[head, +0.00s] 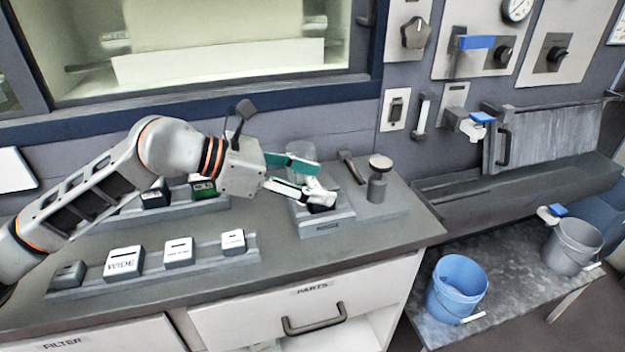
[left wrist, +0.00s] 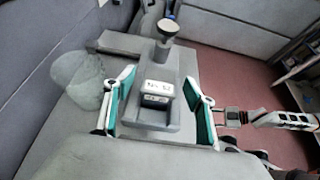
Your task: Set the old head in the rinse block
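My left gripper (head: 305,178) is over the grey block (head: 326,222) on the bench. In the left wrist view its green-padded fingers (left wrist: 162,103) are spread, with a visible gap on each side of a small head. This head (left wrist: 157,92) has a white labelled top and a dark front, and sits on the grey block between the fingers; its label is too small to read. In the head view the fingers mostly hide it. Whether this is the old head I cannot tell.
A round-topped metal post (head: 378,182) stands at the block's right. A clear glass vessel (head: 301,155) is behind the fingers. A front rail (head: 170,268) holds several labelled heads, one marked WIDE (head: 123,263). A blue bucket (head: 456,288) stands right of the bench.

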